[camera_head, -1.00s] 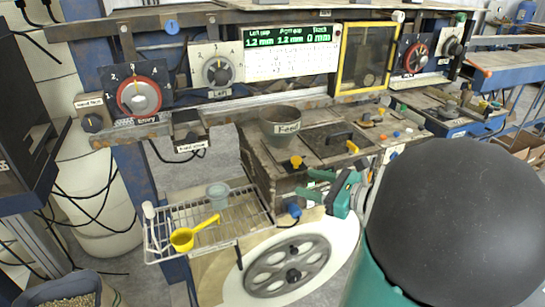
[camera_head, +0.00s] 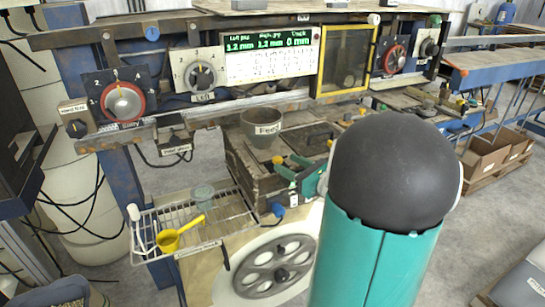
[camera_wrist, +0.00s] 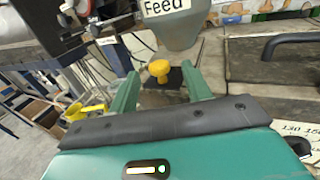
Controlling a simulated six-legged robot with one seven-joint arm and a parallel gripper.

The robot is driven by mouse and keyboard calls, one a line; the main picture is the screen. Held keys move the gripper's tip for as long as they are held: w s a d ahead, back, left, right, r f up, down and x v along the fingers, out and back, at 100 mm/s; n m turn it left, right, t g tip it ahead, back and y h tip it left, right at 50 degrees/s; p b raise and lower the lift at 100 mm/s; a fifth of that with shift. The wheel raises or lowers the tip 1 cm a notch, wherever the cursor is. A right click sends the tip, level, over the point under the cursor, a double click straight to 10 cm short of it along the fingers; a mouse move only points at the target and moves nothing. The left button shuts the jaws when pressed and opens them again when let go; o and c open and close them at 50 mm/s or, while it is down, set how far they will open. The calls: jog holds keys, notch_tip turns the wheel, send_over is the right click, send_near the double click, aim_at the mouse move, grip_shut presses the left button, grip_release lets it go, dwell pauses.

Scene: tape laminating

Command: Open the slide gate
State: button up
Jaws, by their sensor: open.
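No part is labelled as a slide gate. A yellow knob (camera_head: 277,160) sits on a dark fitting just below the grey cup marked "Feed" (camera_head: 261,125). In the wrist view the knob (camera_wrist: 158,69) stands between the two green fingers, with the Feed cup (camera_wrist: 178,28) just behind it. My gripper (camera_head: 285,167) is open at the front edge of the wooden box. In the wrist view the fingers of my gripper (camera_wrist: 160,80) show a gap on each side of the knob; contact is not visible. My arm hides part of the box's right side in the head view.
A wire rack (camera_head: 190,228) with a yellow scoop (camera_head: 172,238) and a grey cup is at lower left. A large spoked handwheel (camera_head: 275,265) is below the box. A row of dials and a display (camera_head: 268,57) run behind. Small tools lie to the right.

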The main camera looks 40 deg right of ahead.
aim_at(273, 156)
jog(key=w, duration=0.4)
jog(key=w+a, duration=0.1)
jog(key=w, duration=0.1)
jog(key=shift+w, duration=0.25)
